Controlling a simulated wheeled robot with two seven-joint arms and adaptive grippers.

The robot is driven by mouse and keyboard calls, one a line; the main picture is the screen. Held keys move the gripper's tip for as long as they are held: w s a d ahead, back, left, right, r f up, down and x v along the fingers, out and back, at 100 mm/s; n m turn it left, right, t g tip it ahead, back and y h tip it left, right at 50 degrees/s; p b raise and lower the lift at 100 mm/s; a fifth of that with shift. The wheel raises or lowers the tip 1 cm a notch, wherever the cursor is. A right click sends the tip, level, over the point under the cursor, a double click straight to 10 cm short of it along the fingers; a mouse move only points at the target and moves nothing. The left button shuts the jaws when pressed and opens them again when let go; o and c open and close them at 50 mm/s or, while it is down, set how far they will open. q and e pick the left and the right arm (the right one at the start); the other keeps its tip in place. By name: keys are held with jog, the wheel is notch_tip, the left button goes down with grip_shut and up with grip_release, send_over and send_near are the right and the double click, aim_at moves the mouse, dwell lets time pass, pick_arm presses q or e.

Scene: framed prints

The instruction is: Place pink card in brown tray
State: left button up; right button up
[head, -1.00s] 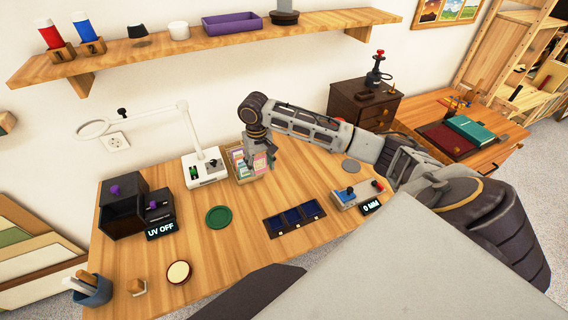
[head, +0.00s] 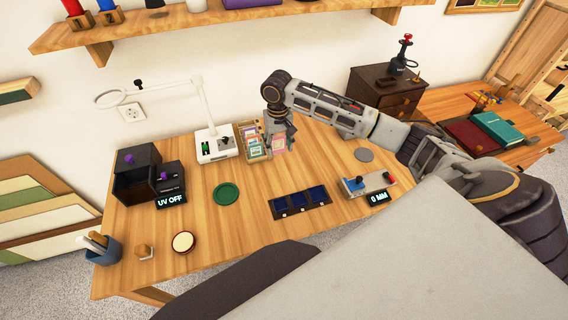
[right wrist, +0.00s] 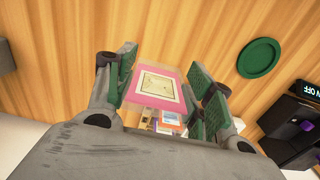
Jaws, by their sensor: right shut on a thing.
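The pink card (head: 279,145) is held in my right gripper (head: 278,132), just right of the wooden card rack (head: 254,155) on the desk. In the right wrist view the pink card (right wrist: 157,84), with a pale printed panel, lies between the green-padded fingers (right wrist: 163,90), which are shut on it. A flat dark reddish-brown tray-like thing (head: 468,137) lies on the side desk at right; I cannot tell surely that it is the brown tray. My left gripper is not in view.
A white lamp base (head: 215,144) stands left of the rack. A dark drawer chest (head: 385,90) stands between rack and side desk. A teal book (head: 496,128) lies there.

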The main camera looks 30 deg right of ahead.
aim_at(279, 153)
jog(key=shift+d, duration=0.1)
jog(key=shift+f, duration=2.5)
jog(key=shift+f, duration=2.5)
jog(key=shift+f, duration=0.1)
jog(key=o, duration=1)
jog(key=shift+r, duration=6.1)
